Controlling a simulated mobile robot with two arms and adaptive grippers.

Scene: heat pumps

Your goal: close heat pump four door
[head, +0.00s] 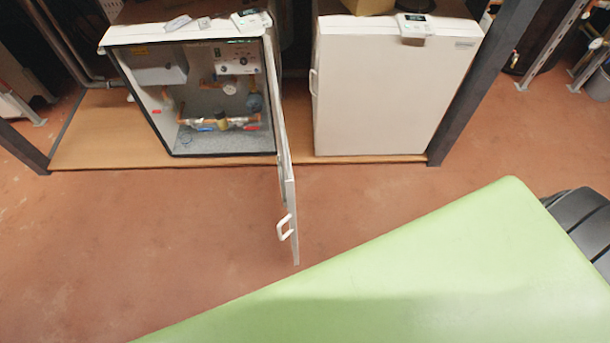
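The open heat pump (215,140) stands on a low wooden platform at the upper left of the head view. Its front is open, and pipes, a gauge and a control panel show inside. Its white door (281,140) is hinged on the right side and swung out toward me, seen nearly edge-on. A white handle (286,227) sits near the door's free end. A second white heat pump (385,95) stands to the right with its door shut. Neither gripper shows in this view.
The wooden platform (80,145) has dark metal posts at both ends. Reddish floor (150,240) is clear in front of the open unit and left of the door. A large light-green surface (430,270) fills the lower right, in front of the shut unit.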

